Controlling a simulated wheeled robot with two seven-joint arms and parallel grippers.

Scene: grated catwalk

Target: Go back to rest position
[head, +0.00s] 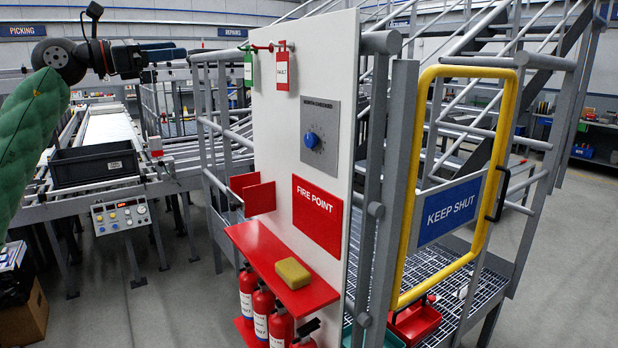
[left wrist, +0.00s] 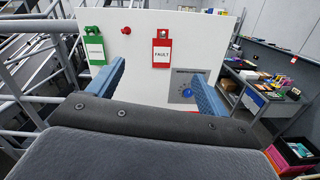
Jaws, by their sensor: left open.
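My left gripper (head: 178,53) is raised at the upper left of the head view, pointing right toward the white fire point board (head: 262,125). In the left wrist view its two blue fingers stand wide apart, and the gripper (left wrist: 160,80) holds nothing. A red FAULT tag (head: 282,72) hangs on the board beside a green tag (head: 248,68). In the left wrist view the FAULT tag (left wrist: 161,52) shows between the fingers, with the green tag (left wrist: 95,50) to the left. A gap separates the gripper from both tags in the head view. My right gripper is out of sight.
A red shelf (head: 262,258) with a yellow sponge-like block (head: 293,273) juts from the board above several extinguishers (head: 264,308). A yellow-framed KEEP SHUT gate (head: 502,190) stands right. A black crate (head: 94,165) sits on the conveyor at left. Grey railings surround the board.

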